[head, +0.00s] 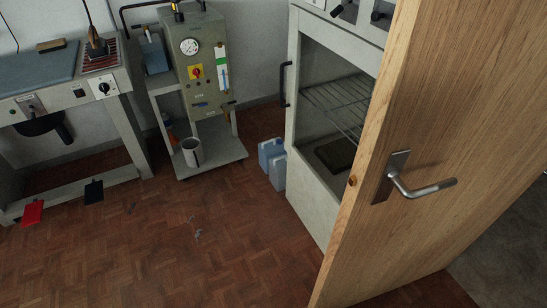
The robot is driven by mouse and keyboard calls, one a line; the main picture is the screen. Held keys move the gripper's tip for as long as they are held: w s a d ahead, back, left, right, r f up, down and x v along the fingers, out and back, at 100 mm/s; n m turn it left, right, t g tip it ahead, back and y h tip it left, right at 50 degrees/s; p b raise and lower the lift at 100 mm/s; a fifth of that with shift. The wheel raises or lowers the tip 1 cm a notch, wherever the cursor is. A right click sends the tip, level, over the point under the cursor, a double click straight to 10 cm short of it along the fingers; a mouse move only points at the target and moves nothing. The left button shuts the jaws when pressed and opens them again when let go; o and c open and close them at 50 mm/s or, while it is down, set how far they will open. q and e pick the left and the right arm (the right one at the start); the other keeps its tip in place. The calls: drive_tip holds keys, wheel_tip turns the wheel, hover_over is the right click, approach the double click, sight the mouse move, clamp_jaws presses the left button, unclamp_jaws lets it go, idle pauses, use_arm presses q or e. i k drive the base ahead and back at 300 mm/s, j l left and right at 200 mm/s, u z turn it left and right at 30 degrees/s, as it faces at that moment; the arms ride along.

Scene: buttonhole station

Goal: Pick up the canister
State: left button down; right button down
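A blue canister (271,155) stands on the wooden floor in the middle of the head view. It is beside the grey cabinet, whose side hides part of it. A lighter blue-grey part (278,172) shows at its front right; I cannot tell whether this is a second canister. Neither of my grippers is in the head view.
An open wooden door (450,130) with a metal handle (420,188) fills the right side. The grey cabinet (312,190) has a wire rack (340,103). A machine on a stand (205,75) holds a pot (192,153) low down. A pressing table (60,95) is left.

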sight(278, 165)
drive_tip(key=z, duration=0.35)
drive_tip(key=i+j+z, duration=0.35)
drive_tip(key=j+z, duration=0.2)
drive_tip(key=i+j+z, duration=0.25)
drive_tip(key=j, duration=0.25)
drive_tip(key=k, duration=0.1)
